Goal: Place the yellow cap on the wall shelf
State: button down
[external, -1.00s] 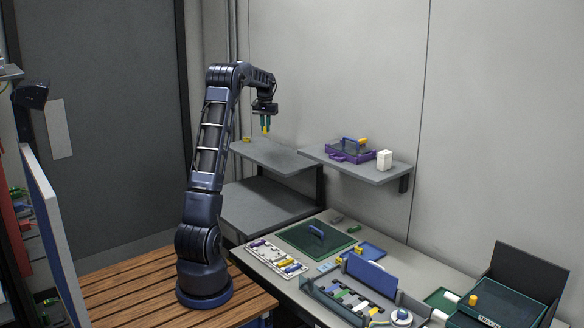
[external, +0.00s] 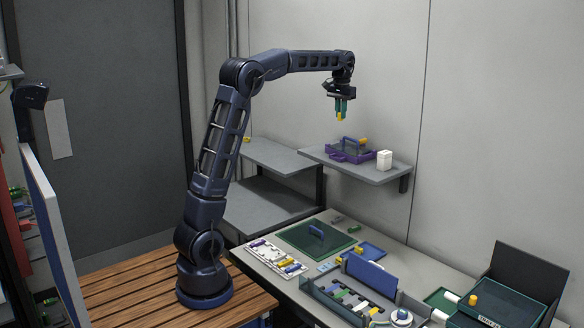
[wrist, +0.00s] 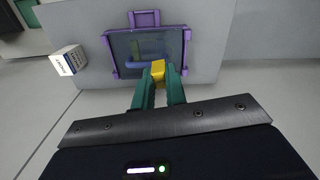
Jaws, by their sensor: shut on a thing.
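My gripper (external: 341,106) is shut on a yellow cap (external: 340,117), held between its green fingers. The cap also shows at the fingertips in the wrist view (wrist: 158,67). My gripper is in the air above the grey wall shelf (external: 385,178), apart from it. A purple case (external: 338,156) with a dark, see-through lid and a blue handle sits on the shelf; in the wrist view the case (wrist: 111,58) lies behind the held cap. Another small yellow piece (external: 362,141) shows at the case in the external view.
A white box (external: 384,160) with a printed label (wrist: 68,60) stands on the shelf beside the case. A grey shelf (external: 275,157) on the left bears a small yellow piece (external: 246,139). The workbench below holds trays and parts. The shelf's front edge looks clear.

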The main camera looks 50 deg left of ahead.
notch_tip(320, 180, up, 5)
jog(key=m, duration=0.2)
send_over(355, 179)
notch_tip(355, 179, down, 20)
jog(key=shift+d+r, duration=0.1)
jog(key=shift+r, duration=0.05)
jog(key=c, duration=1.4)
grip_release()
jog(key=shift+c, duration=0.2)
